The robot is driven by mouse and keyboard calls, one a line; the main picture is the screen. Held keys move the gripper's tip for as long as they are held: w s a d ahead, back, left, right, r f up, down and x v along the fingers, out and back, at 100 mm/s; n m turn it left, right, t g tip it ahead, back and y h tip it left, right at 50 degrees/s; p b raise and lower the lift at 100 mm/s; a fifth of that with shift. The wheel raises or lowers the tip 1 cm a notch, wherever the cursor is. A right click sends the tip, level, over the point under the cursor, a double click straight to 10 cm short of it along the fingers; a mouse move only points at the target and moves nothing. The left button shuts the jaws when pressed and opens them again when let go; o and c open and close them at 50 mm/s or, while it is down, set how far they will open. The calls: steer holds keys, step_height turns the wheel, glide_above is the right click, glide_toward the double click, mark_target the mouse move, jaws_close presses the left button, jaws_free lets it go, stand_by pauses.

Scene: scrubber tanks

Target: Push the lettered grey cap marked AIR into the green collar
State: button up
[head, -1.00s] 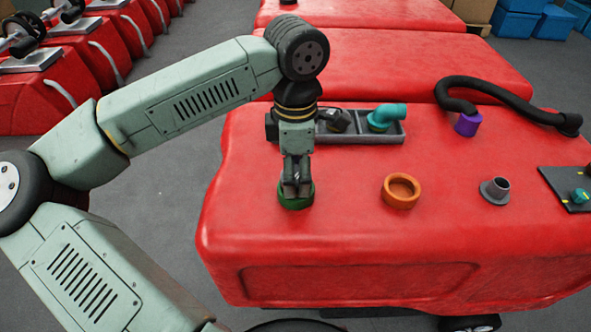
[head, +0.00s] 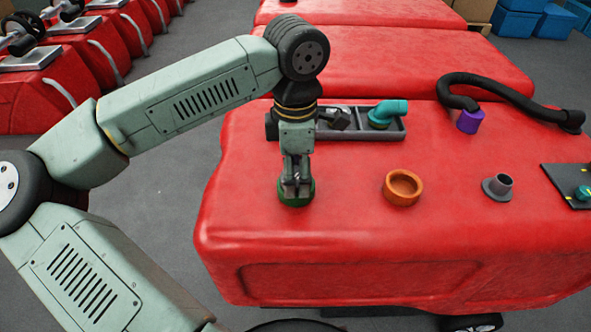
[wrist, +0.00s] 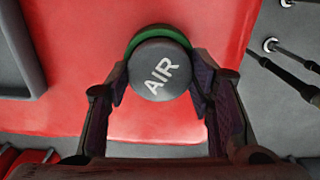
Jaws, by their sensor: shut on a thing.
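The round grey cap (wrist: 160,70) with white letters AIR sits between the two fingers of my gripper (wrist: 160,85), which is shut on it. The green collar (wrist: 152,33) shows as an arc behind the cap's far edge in the wrist view. In the head view the green collar (head: 296,196) stands on the red tank near its left end. My gripper (head: 297,182) points straight down over the collar, with its fingertips at the collar's opening. The cap is hidden by the fingers there. I cannot tell how deep it sits in the collar.
An orange collar (head: 403,188), a grey flanged spout (head: 497,187) and a purple collar (head: 470,121) with a black hose (head: 520,101) lie to the right on the red tank (head: 340,235). A grey tray (head: 397,130) with a teal elbow (head: 388,113) is behind my gripper.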

steer(key=o, duration=1.1)
steer(key=shift+o, duration=0.3)
steer(key=o, duration=0.6)
steer(key=shift+r, duration=0.1)
steer(key=shift+r+p, duration=1.9)
steer(key=shift+r, duration=1.55)
